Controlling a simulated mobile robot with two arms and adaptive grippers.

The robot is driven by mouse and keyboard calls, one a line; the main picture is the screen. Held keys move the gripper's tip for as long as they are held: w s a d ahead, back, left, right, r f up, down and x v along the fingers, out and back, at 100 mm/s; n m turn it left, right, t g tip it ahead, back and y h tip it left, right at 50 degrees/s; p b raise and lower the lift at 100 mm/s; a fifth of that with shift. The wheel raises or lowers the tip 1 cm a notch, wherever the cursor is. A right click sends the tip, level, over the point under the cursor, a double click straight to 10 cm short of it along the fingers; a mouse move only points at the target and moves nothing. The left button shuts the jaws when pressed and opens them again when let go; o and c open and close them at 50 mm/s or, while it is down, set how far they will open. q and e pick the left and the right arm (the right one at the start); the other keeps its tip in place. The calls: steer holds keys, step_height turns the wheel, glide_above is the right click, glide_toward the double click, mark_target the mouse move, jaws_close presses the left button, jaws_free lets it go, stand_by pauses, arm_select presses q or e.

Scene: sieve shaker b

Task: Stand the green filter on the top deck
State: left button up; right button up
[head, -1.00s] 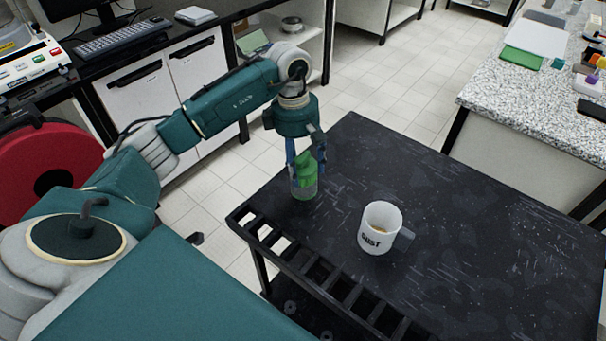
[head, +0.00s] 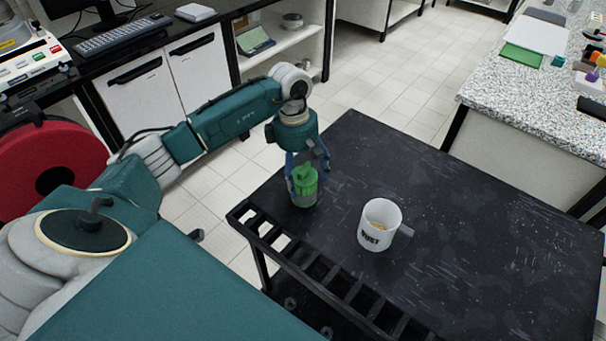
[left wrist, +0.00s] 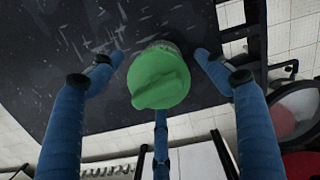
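The green filter (head: 304,186) stands upright on the black top deck (head: 460,220), close to the deck's left corner and beside the slotted edge. My left gripper (head: 306,172) is just above and around it, with its blue fingers spread. In the left wrist view, the filter's green cap (left wrist: 159,78) lies between the open fingers (left wrist: 160,75), with gaps on both sides. The filter's lower body is mostly hidden under the cap there. My right gripper is in neither view.
A white mug (head: 379,226) with dark lettering stands on the deck, right of the filter. The deck's slotted rail (head: 320,270) runs along its near left side. A speckled counter (head: 530,100) is at the right. The rest of the deck is clear.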

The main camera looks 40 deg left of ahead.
arm_select(q)
steer(key=shift+r, duration=0.4)
step_height(320, 180, up, 11)
steer(key=a+b, duration=0.1)
steer(key=b, duration=0.1)
steer(key=shift+a+r, duration=0.15)
steer(key=shift+r, duration=0.05)
steer(key=shift+s, duration=0.1)
